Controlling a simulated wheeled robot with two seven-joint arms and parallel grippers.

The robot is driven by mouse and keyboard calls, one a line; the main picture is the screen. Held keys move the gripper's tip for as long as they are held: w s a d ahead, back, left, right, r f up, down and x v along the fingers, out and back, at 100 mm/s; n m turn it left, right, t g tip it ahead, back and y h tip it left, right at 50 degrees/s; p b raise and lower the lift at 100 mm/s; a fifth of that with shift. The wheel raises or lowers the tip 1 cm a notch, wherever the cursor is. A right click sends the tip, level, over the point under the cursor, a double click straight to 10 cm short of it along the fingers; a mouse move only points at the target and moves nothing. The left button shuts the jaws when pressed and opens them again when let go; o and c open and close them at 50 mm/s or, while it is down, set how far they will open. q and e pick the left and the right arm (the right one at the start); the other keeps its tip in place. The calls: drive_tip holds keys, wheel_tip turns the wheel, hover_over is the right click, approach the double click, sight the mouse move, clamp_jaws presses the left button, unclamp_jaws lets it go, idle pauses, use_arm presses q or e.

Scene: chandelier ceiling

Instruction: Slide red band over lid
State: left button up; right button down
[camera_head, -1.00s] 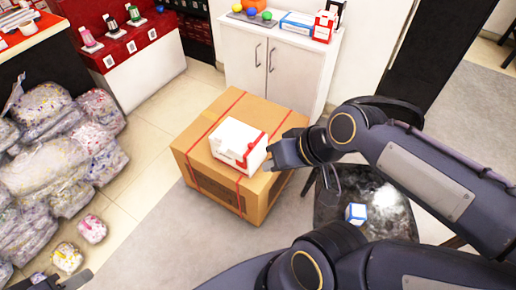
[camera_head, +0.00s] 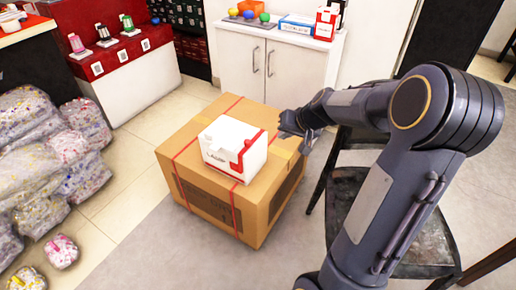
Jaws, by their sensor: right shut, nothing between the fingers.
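A white box (camera_head: 228,142) with dark lettering on its front sits on top of a large cardboard box (camera_head: 190,130). A red band (camera_head: 247,148) lies along the right part of the white box's lid and bends down its front; I cannot tell how far round it goes. My right gripper (camera_head: 293,132) is shut and empty. It is just right of the white box, apart from it, near the cardboard box's right edge. My left gripper is out of view.
Thin red straps (camera_head: 187,148) run over the cardboard box. A white cabinet (camera_head: 262,65) stands behind it, with a red-and-white box (camera_head: 326,22) on top. A dark chair (camera_head: 420,245) is at right, partly behind my right arm. Wrapped bags (camera_head: 30,165) pile up at left.

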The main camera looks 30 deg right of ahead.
drive_tip(key=b, duration=0.3)
approach(252, 145)
wheel_tip(252, 145, down, 4)
drive_tip(key=d, duration=0.2)
drive_tip(key=shift+w+a, duration=0.95)
drive_tip(key=shift+w, duration=0.15)
drive_tip(key=shift+w+a, duration=0.3)
drive_tip(key=shift+w, duration=0.05)
drive_tip(key=w+a+p, duration=0.1)
drive_tip(key=w, duration=0.1)
drive_tip(key=w+a, duration=0.1)
drive_tip(key=w+a+p, duration=0.1)
drive_tip(key=w, duration=0.1)
drive_tip(key=shift+w+p, duration=0.3)
drive_tip(key=shift+p, duration=0.05)
drive_tip(key=shift+w, duration=0.1)
